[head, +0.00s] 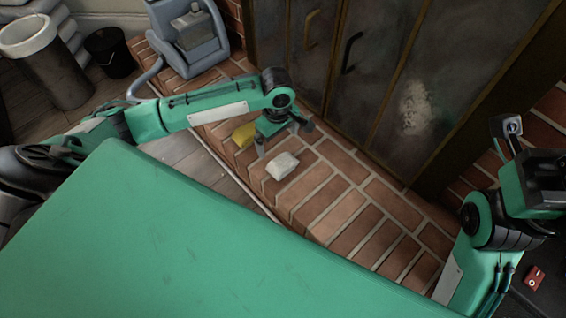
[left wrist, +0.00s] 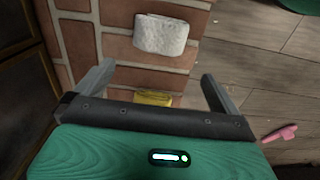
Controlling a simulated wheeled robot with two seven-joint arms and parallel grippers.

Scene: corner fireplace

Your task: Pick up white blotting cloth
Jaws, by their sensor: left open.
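The white blotting cloth (head: 282,166) lies as a small folded pad on the brick hearth (head: 345,215), near its front edge. In the left wrist view the white cloth (left wrist: 160,35) lies beyond the fingertips, apart from them. My left gripper (head: 283,139) is open and empty, close behind the cloth in the head view. Its two grey fingers (left wrist: 158,73) stand wide apart in the wrist view. My right arm is at the right edge of the head view; its fingers cannot be made out.
A yellow block-like item (head: 243,135) lies on the hearth left of the gripper; in the wrist view it (left wrist: 154,98) shows between the fingers. Dark fireplace doors (head: 350,80) rise behind. A grey-blue machine (head: 190,40) stands at the back left. A pink item (left wrist: 280,133) lies on the wooden floor.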

